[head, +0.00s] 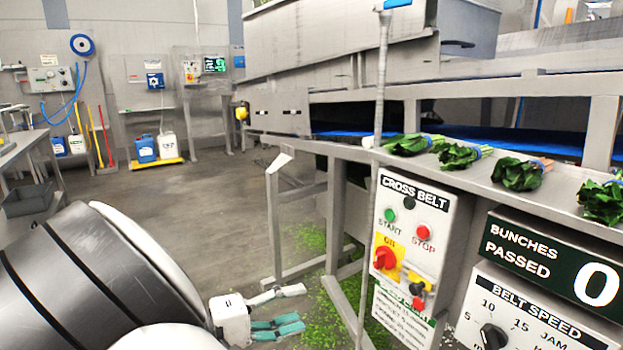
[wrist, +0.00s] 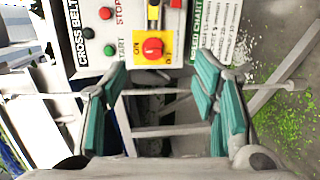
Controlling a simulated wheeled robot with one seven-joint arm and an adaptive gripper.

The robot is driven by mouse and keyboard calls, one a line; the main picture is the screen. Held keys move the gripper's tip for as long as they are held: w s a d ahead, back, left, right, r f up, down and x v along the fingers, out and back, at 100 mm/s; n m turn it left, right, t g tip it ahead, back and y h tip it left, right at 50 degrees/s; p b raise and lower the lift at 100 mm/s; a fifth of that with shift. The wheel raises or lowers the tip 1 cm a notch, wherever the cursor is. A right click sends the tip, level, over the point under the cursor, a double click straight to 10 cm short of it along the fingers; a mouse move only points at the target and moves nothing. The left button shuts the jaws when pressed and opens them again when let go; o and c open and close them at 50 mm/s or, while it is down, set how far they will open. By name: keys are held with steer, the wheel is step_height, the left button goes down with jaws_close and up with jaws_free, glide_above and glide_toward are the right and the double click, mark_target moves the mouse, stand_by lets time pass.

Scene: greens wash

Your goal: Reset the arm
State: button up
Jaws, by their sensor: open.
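My gripper (head: 287,312) is at the lower middle of the head view, with its white body and teal finger pads showing. In the wrist view my gripper (wrist: 165,100) is open, its two pairs of teal pads apart with nothing between them. The cross belt control box (head: 410,235) stands to the right of my gripper in the head view, apart from it. It carries a green start button, a red stop button and a red knob on yellow. The box (wrist: 135,40) shows beyond the fingers in the wrist view.
Several bunches of greens (head: 520,173) lie on the metal ledge at right. A "bunches passed" sign (head: 553,262) reads 0 above a belt speed panel (head: 530,315). Metal frame legs (head: 335,220) stand close to my gripper. Green scraps litter the floor. Open floor (head: 190,185) lies behind.

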steer(key=s+d+r+m+g+y, duration=0.2)
steer(key=s+d+r+g+y, duration=0.25)
steer(key=d, duration=0.55)
steer(key=s+d+r+m+g+y, duration=0.25)
steer(key=s+d+r+g, duration=0.3)
steer(key=d, duration=0.55)
steer(key=s+d+m+t+y, duration=0.15)
steer(key=s+y, duration=0.25)
steer(key=s, duration=0.6)
steer(key=s+d+t+y, duration=0.15)
steer(key=s+y, duration=0.25)
steer(key=s, duration=0.6)
step_height(320, 180, up, 22)
steer(key=t+p, duration=0.4)
steer(key=p, duration=1.5)
steer(key=shift+a+p, duration=0.3)
steer(key=shift+p, duration=0.05)
steer(key=shift+s+r, duration=0.1)
